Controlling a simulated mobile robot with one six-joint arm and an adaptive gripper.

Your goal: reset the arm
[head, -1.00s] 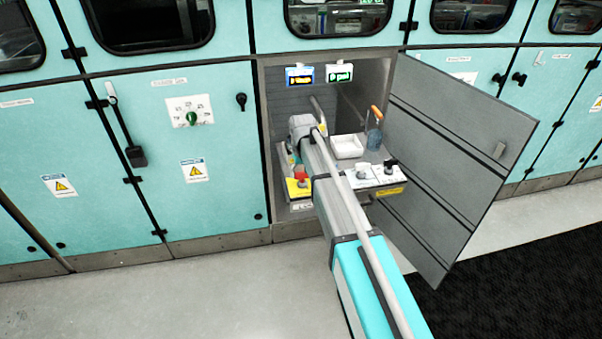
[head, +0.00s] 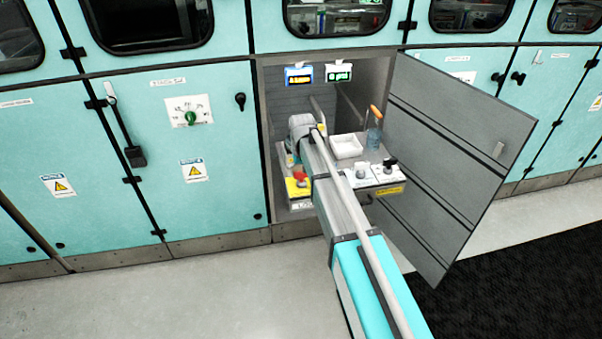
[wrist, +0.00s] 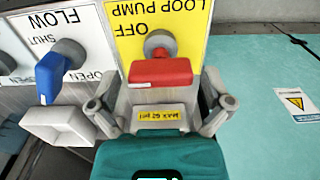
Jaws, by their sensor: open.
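My arm (head: 345,215) reaches into an open cabinet bay in the head view, its wrist end (head: 302,124) above the left part of a control shelf. The gripper itself is hidden there behind my arm. In the wrist view my gripper (wrist: 160,106) is open, with its grey fingers apart and nothing seen held between them. A red knob (wrist: 160,72) on the yellow LOOP PUMP plate (wrist: 182,18) shows just beyond the fingers. I cannot tell the exact gap to it. The same red knob (head: 300,177) shows left of my arm in the head view.
A blue FLOW handle (wrist: 62,70) is left of the fingers in the wrist view. The shelf also carries a white tray (head: 347,146) and an orange-handled tool (head: 375,128). The open grey door (head: 455,150) bounds the right. The floor in front (head: 200,295) is clear.

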